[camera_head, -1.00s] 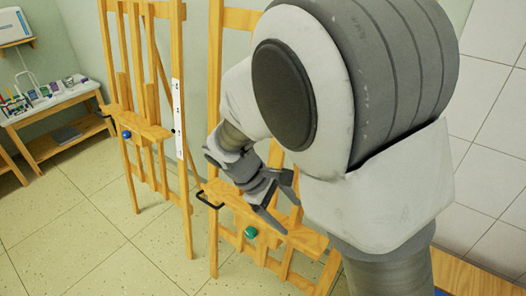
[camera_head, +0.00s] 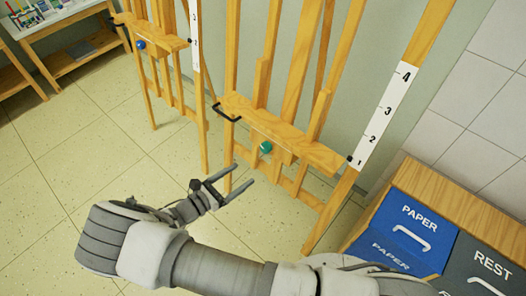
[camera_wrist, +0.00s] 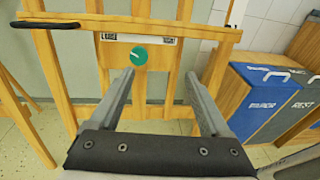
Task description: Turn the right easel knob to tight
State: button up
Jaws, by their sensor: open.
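The right easel (camera_head: 285,135) is a wooden frame with a tray ledge. Its knob is a round green disc (camera_head: 265,147) below the ledge; in the wrist view the green knob (camera_wrist: 139,56) shows a light pointer mark, under a white label strip whose small lettering I cannot read with certainty. My gripper (camera_head: 240,186) is open and empty, in front of the easel and below and left of the knob in the head view. In the wrist view the knob appears beyond and between the two fingers, with space between.
A black handle (camera_head: 226,113) sticks out at the ledge's left end. A second easel with a blue knob (camera_head: 141,44) stands at back left. Blue PAPER (camera_head: 405,232) and grey REST (camera_head: 483,262) bins stand at right. A numbered white scale (camera_head: 382,117) is on the right upright. Floor at left is clear.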

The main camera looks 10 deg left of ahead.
aim_at(264, 149)
notch_tip(264, 149, down, 4)
jog(key=s+a+n+t+y, duration=0.2)
jog(key=n+t, duration=0.1)
jog(key=n, duration=0.1)
jog(key=x, duration=1.7)
jog(key=shift+w+a+f+b, duration=0.15)
jog(key=shift+w+f+b, duration=0.05)
jog(key=shift+w+b, duration=0.2)
grip_shut()
